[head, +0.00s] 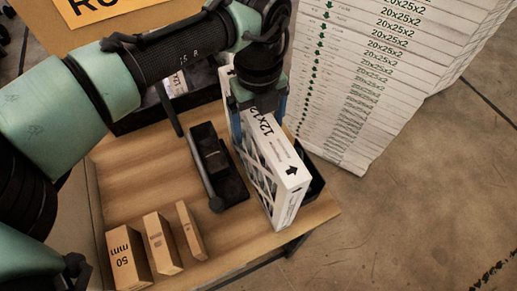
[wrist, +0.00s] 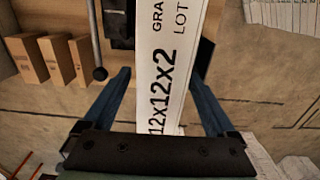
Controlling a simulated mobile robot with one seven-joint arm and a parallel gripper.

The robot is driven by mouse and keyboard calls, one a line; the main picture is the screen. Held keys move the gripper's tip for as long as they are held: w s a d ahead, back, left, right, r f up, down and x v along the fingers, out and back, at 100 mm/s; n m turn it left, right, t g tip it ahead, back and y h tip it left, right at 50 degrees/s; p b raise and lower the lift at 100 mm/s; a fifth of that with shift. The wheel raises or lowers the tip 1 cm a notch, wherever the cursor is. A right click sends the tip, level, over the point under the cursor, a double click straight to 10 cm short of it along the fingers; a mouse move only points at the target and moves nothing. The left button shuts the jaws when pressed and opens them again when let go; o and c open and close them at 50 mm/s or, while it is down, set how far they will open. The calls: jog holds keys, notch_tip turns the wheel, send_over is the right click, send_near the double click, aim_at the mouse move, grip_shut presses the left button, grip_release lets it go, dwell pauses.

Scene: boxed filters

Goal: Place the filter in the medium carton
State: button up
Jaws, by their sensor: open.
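The filter (head: 277,165), a white-edged panel marked 12x12, stands upright on the wooden table, partly hidden by my gripper. My gripper (head: 259,117) is open over its far end, one blue finger on each side. In the wrist view the filter's printed edge (wrist: 172,60) runs between the open fingers (wrist: 158,84), with visible gaps on both sides. Three brown cartons stand in a row at the table's front left. By size, the medium carton (head: 162,244) is the middle one, between the wide 50 mm carton (head: 128,258) and the thin carton (head: 191,231).
A black device with a lever (head: 218,165) lies just left of the filter. A black tray (head: 315,185) shows to the filter's right. A tall stack of 20x25x2 boxes (head: 375,80) stands behind at right. Bare tabletop (head: 145,180) lies behind the cartons.

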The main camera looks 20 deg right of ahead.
jog(key=shift+f, duration=1)
grip_shut()
